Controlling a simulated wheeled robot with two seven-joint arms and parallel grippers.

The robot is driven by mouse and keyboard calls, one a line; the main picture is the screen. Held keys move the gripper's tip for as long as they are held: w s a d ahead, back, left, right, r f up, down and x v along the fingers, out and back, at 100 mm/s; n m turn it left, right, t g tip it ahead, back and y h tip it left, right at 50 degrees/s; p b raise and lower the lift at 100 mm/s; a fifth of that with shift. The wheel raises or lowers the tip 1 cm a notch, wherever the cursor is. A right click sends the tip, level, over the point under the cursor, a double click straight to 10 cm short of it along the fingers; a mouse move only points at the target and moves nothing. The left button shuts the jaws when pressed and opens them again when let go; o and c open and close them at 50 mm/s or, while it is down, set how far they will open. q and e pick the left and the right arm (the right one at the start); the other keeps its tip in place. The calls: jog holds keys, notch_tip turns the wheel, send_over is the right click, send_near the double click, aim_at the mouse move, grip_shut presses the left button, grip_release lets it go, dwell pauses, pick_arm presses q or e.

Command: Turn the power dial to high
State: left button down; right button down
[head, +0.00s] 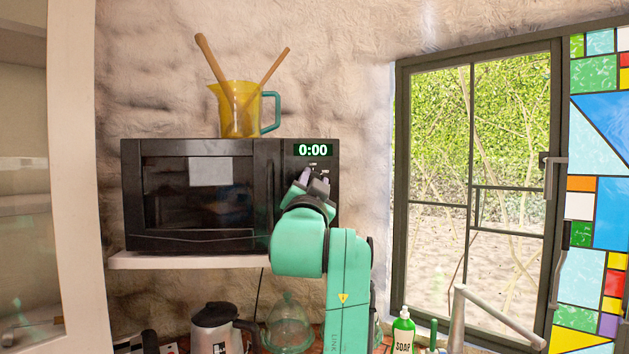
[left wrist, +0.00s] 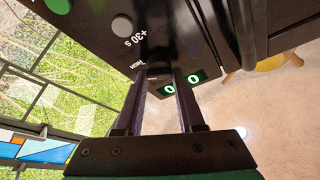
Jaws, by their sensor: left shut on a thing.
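A black microwave (head: 262,195) stands on a wall shelf. Its green display (head: 313,150) reads 0:00 at the top of the control panel. My left gripper (head: 314,180) is at the panel just below the display and covers most of the dial area in the head view. In the left wrist view, its two dark fingers (left wrist: 160,80) reach to the panel and are shut on the dark power dial (left wrist: 158,69), between the display and the +30 s button (left wrist: 122,25). Small white labels show around the dial. The dial's pointer direction cannot be made out. My right gripper is not in view.
A yellow jug (head: 236,112) with wooden utensils stands on the microwave. Below the shelf (head: 190,260) are a kettle (head: 215,328), a glass dome (head: 288,322) and a soap bottle (head: 403,330). A window is at the right, a cabinet at the left.

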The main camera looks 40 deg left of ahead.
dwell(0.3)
pick_arm(q)
jog(key=c, duration=0.5)
grip_release()
jog(key=b+v, duration=0.6)
jog(key=v, duration=0.8)
jog(key=shift+s+d+f, duration=0.15)
jog(key=shift+s+d, duration=0.05)
jog(key=shift+d, duration=0.05)
